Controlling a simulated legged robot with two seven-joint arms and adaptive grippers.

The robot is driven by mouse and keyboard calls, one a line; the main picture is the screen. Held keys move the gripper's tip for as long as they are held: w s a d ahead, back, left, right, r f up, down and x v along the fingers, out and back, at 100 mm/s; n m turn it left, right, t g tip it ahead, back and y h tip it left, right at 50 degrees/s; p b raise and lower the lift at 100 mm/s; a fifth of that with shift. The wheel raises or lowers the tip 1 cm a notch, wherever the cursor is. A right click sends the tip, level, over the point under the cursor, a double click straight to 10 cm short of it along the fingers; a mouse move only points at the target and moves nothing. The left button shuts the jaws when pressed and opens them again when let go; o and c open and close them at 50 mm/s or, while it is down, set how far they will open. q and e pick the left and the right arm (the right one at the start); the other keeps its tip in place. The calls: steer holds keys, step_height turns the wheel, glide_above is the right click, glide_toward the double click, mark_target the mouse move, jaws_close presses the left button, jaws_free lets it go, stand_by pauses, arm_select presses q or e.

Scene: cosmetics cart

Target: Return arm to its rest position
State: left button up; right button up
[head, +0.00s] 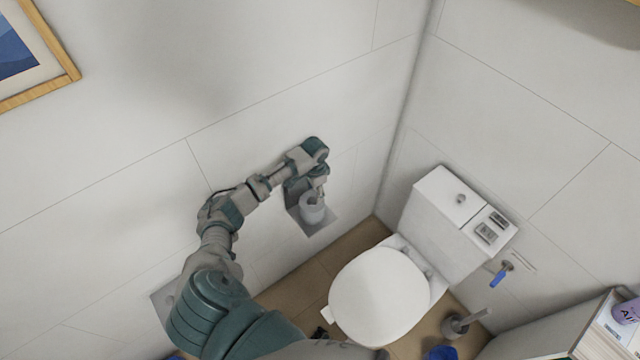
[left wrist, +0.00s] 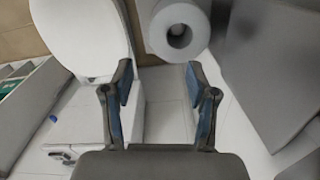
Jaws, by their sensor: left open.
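My left arm reaches out from the bottom left in the head view. Its gripper (head: 318,190) is at the wall, right by a toilet paper roll (head: 313,208) on a grey wall plate (head: 325,226). In the left wrist view, my left gripper (left wrist: 160,75) is open with nothing between its fingers. The roll also shows there (left wrist: 179,31), beyond the fingertips and apart from them. My right gripper is not in view.
A white toilet (head: 380,296) with its lid down stands right of the arm, its tank (head: 440,230) against the wall. A toilet brush (head: 456,325) stands on the floor. A cabinet (head: 560,338) is at the lower right. A framed picture (head: 62,80) hangs upper left.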

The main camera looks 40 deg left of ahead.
arm_select(q)
steer(key=s+d+f+m+t+h, duration=0.1)
steer(key=s+d+f, duration=0.4)
steer(key=d, duration=0.4)
steer(key=s+d+f, duration=0.3)
steer(key=s+d, duration=0.5)
steer(key=d, duration=0.1)
steer(key=s+d+r+n+t, duration=0.15)
steer(key=s+r+n, duration=0.3)
steer(key=s, duration=0.95)
step_height(320, 180, down, 24)
steer(key=s, duration=0.2)
steer(key=s+a+f+g+y+b, duration=0.1)
steer(key=s+a+f, duration=0.2)
steer(key=s+f, duration=1.5)
steer(key=shift+a+f+m, duration=0.2)
steer(key=shift+f+m, duration=0.05)
steer(key=shift+m, duration=0.1)
